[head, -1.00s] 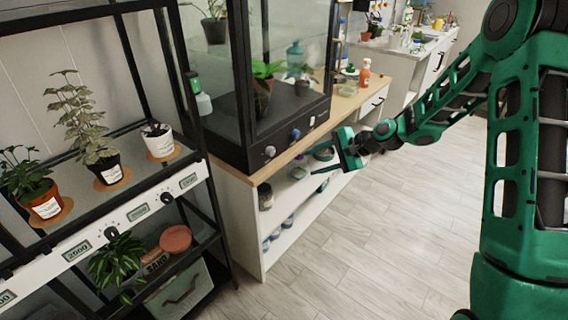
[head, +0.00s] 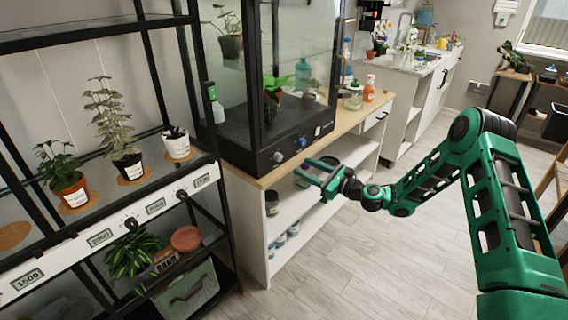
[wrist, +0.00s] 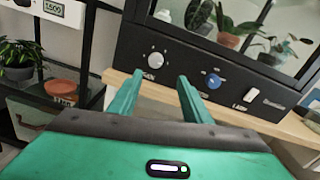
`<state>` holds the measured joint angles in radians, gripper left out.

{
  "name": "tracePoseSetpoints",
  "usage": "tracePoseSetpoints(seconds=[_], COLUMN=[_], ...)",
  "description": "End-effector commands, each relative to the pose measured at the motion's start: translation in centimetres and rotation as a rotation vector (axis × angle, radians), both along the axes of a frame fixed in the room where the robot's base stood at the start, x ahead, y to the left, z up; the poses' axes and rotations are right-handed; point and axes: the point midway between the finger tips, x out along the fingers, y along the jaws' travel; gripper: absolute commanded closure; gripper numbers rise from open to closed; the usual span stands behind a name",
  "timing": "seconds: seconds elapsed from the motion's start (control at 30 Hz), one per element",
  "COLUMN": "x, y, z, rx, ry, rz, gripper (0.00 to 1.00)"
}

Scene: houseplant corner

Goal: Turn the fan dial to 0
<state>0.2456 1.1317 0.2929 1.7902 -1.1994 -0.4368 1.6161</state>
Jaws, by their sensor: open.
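The black control panel at the base of the glass cabinet carries a pale round dial (head: 278,157), a blue knob (head: 303,142) and a small white switch (head: 317,131). In the wrist view the pale dial (wrist: 155,60) has marks around it and a label too small to read surely. The blue knob (wrist: 213,81) and white switch (wrist: 251,96) are to its right. I cannot tell from the lettering which is the fan dial. My gripper (head: 308,170) is open and empty, in front of the panel and apart from it. In the wrist view its fingers (wrist: 160,78) point toward the pale dial.
The cabinet stands on a wooden counter (head: 345,128) whose front edge juts below the panel. A black plant rack (head: 215,190) with potted plants and its own black knobs stands left. The floor (head: 370,250) is clear.

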Motion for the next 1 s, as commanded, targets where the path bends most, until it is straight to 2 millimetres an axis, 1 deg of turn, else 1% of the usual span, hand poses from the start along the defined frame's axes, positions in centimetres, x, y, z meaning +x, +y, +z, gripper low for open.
tracePoseSetpoints(seconds=[0.03,0.1,0.2,0.4,0.6,0.93,0.97,1.0], x=[0.3,0.9,1.9,3.7,4.7,4.9,4.9,4.9], y=[1.3,2.7,4.4,7.0,8.3,8.5,8.5,8.5], z=[0.1,0.0,0.1,0.1,0.1,0.1,0.1,0.1], rx=[0.000,-0.002,-0.002,-0.002,-0.003,-0.002,-0.002,-0.002], ry=[-0.004,-0.004,-0.005,-0.005,-0.003,-0.002,-0.002,-0.002], rz=[0.009,0.012,0.015,0.015,0.013,0.012,0.012,0.012], gripper=[0.56,0.56,0.56,0.56,0.56,0.56,0.58,0.68])
